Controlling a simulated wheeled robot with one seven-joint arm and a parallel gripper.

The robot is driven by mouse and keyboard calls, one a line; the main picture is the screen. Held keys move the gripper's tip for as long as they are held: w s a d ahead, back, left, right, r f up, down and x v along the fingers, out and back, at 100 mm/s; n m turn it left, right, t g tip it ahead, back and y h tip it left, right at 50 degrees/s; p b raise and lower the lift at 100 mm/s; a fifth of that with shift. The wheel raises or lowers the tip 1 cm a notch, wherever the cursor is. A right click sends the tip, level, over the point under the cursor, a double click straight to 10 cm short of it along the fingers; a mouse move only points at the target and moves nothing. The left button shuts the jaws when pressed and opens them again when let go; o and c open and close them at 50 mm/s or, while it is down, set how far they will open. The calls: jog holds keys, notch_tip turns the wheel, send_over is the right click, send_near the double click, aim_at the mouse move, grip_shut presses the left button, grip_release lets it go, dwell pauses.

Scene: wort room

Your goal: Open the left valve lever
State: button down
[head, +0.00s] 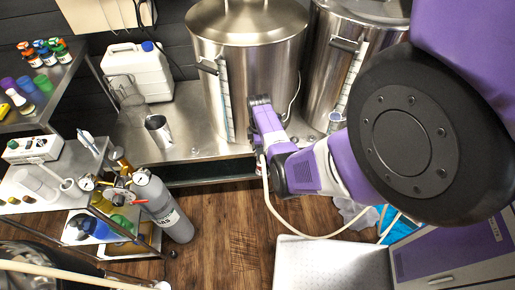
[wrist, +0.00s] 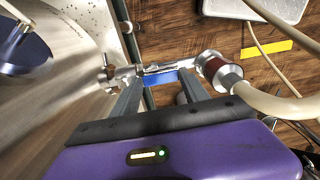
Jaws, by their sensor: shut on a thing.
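In the wrist view the valve is a metal fitting (wrist: 122,74) running across in front of my fingers, with a blue lever (wrist: 160,78) between them. My gripper (wrist: 160,86) is shut on this blue lever. A hose coupling (wrist: 214,70) with a red-brown band joins the valve's right end, and a pale hose (wrist: 270,101) leads off from it. In the head view my gripper (head: 259,101) is low at the front of the left steel kettle (head: 245,75). The valve and lever are hidden there behind my gripper. The lever's exact angle is hard to tell.
A second steel kettle (head: 335,68) stands close on the right. A pale hose (head: 282,224) hangs below my gripper. A grey gas cylinder (head: 168,212) and a cluttered cart (head: 60,180) stand at left. A white jug (head: 140,70) sits behind. Wooden floor (head: 236,236) is clear in the middle.

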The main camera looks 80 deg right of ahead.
dwell(0.3)
jog(key=c, duration=0.6)
grip_release()
jog(key=shift+o, duration=0.2)
jog(key=shift+r, duration=0.15)
notch_tip(320, 180, up, 8)
jog(key=shift+f, duration=0.2)
